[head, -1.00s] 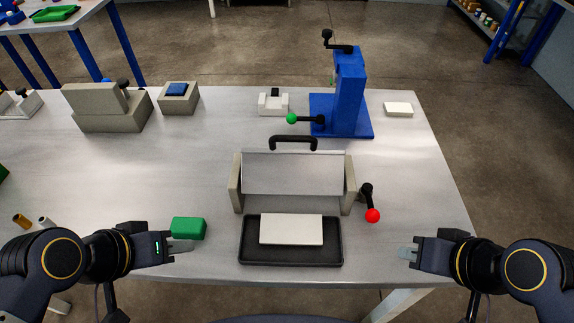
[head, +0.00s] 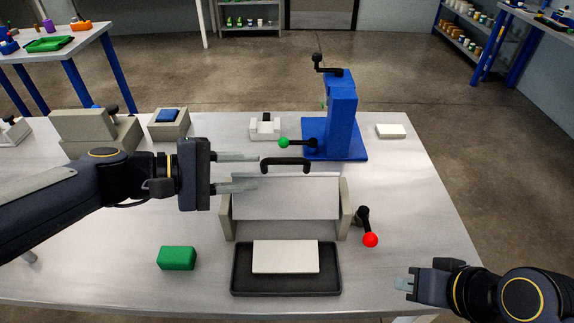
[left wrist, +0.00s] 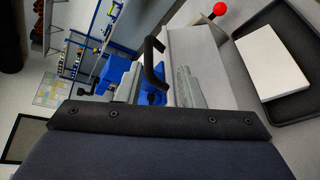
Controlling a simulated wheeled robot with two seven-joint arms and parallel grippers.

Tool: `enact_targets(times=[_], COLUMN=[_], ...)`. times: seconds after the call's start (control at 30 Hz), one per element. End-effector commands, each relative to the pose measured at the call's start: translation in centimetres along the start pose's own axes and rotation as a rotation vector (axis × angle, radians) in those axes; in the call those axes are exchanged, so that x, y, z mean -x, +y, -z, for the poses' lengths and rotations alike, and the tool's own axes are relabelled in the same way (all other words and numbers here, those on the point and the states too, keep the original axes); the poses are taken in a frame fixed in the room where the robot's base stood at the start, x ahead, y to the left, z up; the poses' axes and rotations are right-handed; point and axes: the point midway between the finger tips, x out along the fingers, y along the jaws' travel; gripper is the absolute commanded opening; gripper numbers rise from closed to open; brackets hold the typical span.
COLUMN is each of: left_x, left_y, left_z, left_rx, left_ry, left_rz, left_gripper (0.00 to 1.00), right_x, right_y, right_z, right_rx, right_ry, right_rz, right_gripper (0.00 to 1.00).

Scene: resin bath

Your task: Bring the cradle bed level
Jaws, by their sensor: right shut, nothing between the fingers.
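The cradle stands at the front middle of the table, with two beige side walls (head: 227,217). Between them is a grey panel (head: 285,200), apparently the bed, which seems to slope down toward the front. A black bar handle (head: 286,161) is at its far edge. My left gripper (head: 258,172) is open, its fingers pointing right, with the tips just left of the handle. In the left wrist view the handle (left wrist: 153,62) shows between the two fingers; I cannot tell whether they touch it. My right gripper (head: 404,285) is shut and empty at the front right.
A black lever with a red knob (head: 370,240) stands right of the cradle. A black tray (head: 286,289) with a white slab (head: 286,256) lies in front. A green block (head: 177,258) lies left. A blue stand (head: 337,120) with a green-knobbed lever (head: 284,142) rises behind.

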Motion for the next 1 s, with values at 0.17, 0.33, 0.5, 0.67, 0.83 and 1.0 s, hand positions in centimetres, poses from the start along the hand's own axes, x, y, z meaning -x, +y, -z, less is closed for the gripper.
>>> enact_targets(times=[0.17,0.33,0.5,0.67,0.83,1.0], left_x=[-1.5,-4.0,-6.6,-8.1,-8.6,-8.5], left_y=[1.2,1.3,1.5,1.6,1.6,1.6], left_z=[0.7,0.6,0.5,0.5,0.5,0.5], left_rx=[0.062,0.062,0.061,0.058,0.059,0.058], left_ry=[-0.025,-0.027,-0.026,-0.023,-0.022,-0.022], left_rz=[-0.052,-0.050,-0.050,-0.051,-0.052,-0.052], left_gripper=[0.34,0.34,0.34,0.34,0.34,0.33], right_x=[-0.1,0.0,0.1,0.1,0.1,0.1], right_y=[0.0,0.0,0.0,0.0,0.0,0.0], right_z=[0.0,0.0,0.0,0.1,0.1,0.1], right_rx=[0.000,0.000,0.000,0.000,0.000,0.000], right_ry=[0.000,0.000,0.000,0.000,0.000,0.000], right_rz=[0.000,0.000,0.000,0.000,0.000,0.000], right_gripper=[0.00,0.00,0.00,0.00,0.00,0.00])
